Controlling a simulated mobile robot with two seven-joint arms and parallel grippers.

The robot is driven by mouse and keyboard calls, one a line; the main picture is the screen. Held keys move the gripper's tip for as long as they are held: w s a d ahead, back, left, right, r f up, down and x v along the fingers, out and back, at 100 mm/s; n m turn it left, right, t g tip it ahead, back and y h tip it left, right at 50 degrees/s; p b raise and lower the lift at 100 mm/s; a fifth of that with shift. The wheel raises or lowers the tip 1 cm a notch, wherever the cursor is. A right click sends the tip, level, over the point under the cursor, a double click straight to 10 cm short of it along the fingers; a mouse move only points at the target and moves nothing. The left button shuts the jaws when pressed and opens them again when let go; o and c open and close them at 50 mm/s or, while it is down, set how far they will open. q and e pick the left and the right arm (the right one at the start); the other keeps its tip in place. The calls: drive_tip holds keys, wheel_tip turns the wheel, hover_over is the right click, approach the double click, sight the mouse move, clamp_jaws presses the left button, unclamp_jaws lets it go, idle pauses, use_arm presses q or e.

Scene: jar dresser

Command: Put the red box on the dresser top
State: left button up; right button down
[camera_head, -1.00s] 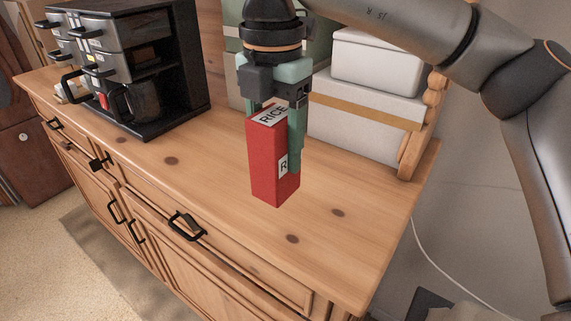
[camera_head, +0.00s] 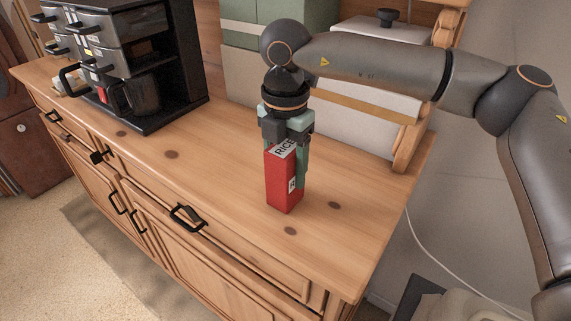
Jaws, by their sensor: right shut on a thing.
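The red box (camera_head: 278,186), with "RICE" on a white label at its top, is upright at the dresser top's right half. Its base looks on or very close to the wood; I cannot tell whether it touches. My right gripper (camera_head: 286,150) comes from above and is shut on the box's upper part, a finger along its right side. The wooden dresser top (camera_head: 225,175) is bare around the box. My left gripper is not in view.
A black coffee machine (camera_head: 170,80) with a glass pot (camera_head: 138,95) stands at the left on the dresser. Green and white boxes (camera_head: 350,125) stand along the back, near a wooden side post (camera_head: 408,145). The front right of the top is clear.

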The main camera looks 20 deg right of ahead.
drive_tip(key=shift+f, duration=0.2)
drive_tip(key=shift+c, duration=0.6)
unclamp_jaws()
drive_tip(key=shift+r, duration=0.1)
wheel_tip(320, 180, up, 12)
drive_tip(key=shift+r+b, duration=0.2)
drive_tip(key=shift+b, duration=0.5)
